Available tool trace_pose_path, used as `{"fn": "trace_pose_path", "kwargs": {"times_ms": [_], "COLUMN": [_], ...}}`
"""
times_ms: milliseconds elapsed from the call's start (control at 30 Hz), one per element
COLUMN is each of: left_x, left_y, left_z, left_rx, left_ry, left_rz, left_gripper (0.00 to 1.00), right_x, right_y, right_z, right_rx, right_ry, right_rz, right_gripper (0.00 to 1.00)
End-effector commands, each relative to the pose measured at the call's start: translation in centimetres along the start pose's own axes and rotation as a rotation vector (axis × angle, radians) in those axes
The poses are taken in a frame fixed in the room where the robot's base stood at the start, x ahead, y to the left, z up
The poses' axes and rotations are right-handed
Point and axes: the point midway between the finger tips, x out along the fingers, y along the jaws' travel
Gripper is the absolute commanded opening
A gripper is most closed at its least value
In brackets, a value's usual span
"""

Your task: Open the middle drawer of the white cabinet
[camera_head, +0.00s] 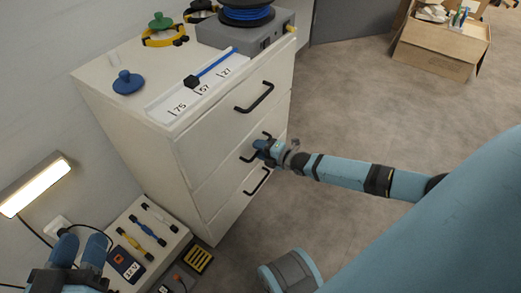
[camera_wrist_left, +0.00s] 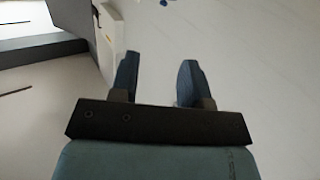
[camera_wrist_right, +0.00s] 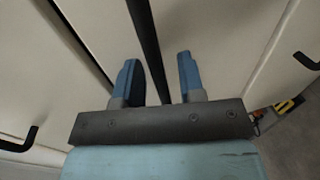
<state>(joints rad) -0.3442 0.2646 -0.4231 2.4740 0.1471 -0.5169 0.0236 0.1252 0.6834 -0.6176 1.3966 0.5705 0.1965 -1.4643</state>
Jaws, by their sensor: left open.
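The white cabinet (camera_head: 130,110) stands left of centre in the head view, with three drawers and black bar handles. The middle drawer (camera_head: 210,178) looks flush with the front. My right gripper (camera_head: 262,150) is at its handle (camera_head: 247,156), partly covering it. In the right wrist view the black handle (camera_wrist_right: 146,40) runs between the open fingers of the right gripper (camera_wrist_right: 158,75), closer to the left finger. My left gripper (camera_head: 82,248) is open and empty at the lower left, away from the cabinet drawers; it also shows in the left wrist view (camera_wrist_left: 157,80).
The top drawer handle (camera_head: 254,97) and bottom drawer handle (camera_head: 257,182) lie above and below. A grey device with a blue spool (camera_head: 245,35) sits on the cabinet. A low white surface with tools (camera_head: 150,215) is at lower left.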

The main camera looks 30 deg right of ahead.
Motion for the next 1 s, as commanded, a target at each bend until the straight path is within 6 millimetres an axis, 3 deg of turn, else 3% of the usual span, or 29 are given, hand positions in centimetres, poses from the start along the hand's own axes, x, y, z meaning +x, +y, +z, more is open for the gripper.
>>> {"fn": "trace_pose_path", "kwargs": {"times_ms": [33, 200, 467, 633, 800, 1000], "left_x": [0.0, 0.0, 0.0, -0.1, -0.8, -1.1], "left_y": [0.0, 0.0, 0.0, 0.3, 1.5, 1.4], "left_z": [0.0, 0.0, -0.2, -0.8, -0.6, -5.5], "left_rx": [0.000, 0.000, -0.003, -0.035, -0.160, -0.143], "left_ry": [0.001, 0.000, -0.001, -0.022, -0.076, 0.086], "left_rz": [0.000, 0.000, 0.001, 0.006, -0.005, -0.030], "left_gripper": [0.43, 0.43, 0.43, 0.43, 0.43, 0.43], "right_x": [0.0, 0.0, -0.3, -1.8, -5.0, -10.3], "right_y": [0.0, 0.0, 0.0, -0.1, -0.5, -1.6], "right_z": [0.0, 0.0, 0.0, 0.0, 0.0, -0.1], "right_rx": [0.000, 0.000, 0.000, 0.001, 0.002, 0.003], "right_ry": [0.000, 0.000, 0.000, -0.001, -0.001, 0.000], "right_rz": [0.000, 0.000, -0.001, -0.003, -0.007, -0.008], "right_gripper": [0.34, 0.00, 0.00, 0.00, 0.00, 0.00]}}
